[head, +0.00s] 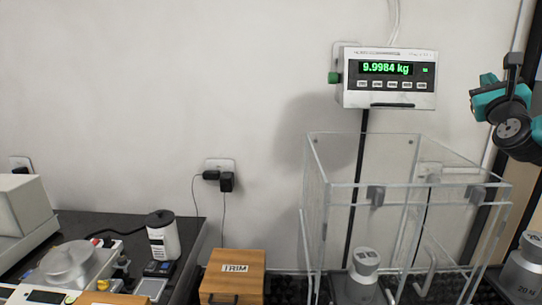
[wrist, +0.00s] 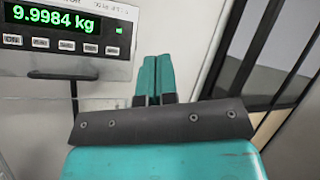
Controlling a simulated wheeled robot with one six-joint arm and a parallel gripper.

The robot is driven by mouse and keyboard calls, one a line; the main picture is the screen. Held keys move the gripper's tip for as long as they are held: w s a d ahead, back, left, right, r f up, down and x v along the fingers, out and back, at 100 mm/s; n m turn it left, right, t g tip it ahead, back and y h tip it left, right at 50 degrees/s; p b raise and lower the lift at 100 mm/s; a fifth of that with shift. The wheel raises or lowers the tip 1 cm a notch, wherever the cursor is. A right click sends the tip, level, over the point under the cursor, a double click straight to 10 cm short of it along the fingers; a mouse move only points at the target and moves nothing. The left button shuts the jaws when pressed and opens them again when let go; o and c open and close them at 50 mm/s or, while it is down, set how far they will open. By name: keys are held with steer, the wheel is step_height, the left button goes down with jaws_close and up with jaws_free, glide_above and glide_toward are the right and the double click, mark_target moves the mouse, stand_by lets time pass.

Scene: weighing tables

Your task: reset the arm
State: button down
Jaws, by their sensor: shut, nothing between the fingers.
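My gripper (wrist: 154,80) shows in the wrist view with its two teal fingers together, shut and empty. In the head view my arm's teal and black end part is raised at the right edge, to the right of the scale display; the fingertips cannot be made out there. The scale display (head: 389,78) on the wall reads 9.9984 kg in green. It also shows at the upper left of the wrist view (wrist: 66,33), to the left of my fingers. Nothing touches my gripper.
A clear draft enclosure (head: 314,205) stands below the display with a metal weight (head: 361,278) inside. Another weight (head: 523,272) stands at the right edge. A wooden TRIM box (head: 232,278) and a dark table (head: 100,221) with small instruments are at left. The wall space between is free.

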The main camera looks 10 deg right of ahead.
steer(key=w+a+f+n+g+y+b, duration=0.1)
steer(key=a+f+n+g+y, duration=0.1)
steer(key=a+f+n+y, duration=0.45)
steer(key=a+f+n+g+y, duration=0.15)
steer(key=a+n+y, duration=0.25)
steer(key=a+n, duration=0.7)
steer(key=w+a+f+n+g+y+b, duration=0.1)
steer(key=a+f+n+g+y, duration=0.3)
steer(key=a, duration=0.9)
steer(key=s+a+f+n+g+y+b, duration=0.1)
steer(key=s+a+f+n+g, duration=0.35)
steer(key=s+a+n, duration=0.3)
steer(key=s+a+f+n+g+y+b, duration=0.15)
steer(key=s+a+f+n+g, duration=0.25)
steer(key=s+a+f+n, duration=0.4)
steer(key=s+d+f+n+g+h, duration=0.1)
steer(key=s+n+g, duration=0.3)
steer(key=s, duration=0.9)
steer(key=n, duration=0.2)
steer(key=shift+f+n+g+h, duration=0.25)
steer(key=shift+n+g+h, duration=0.15)
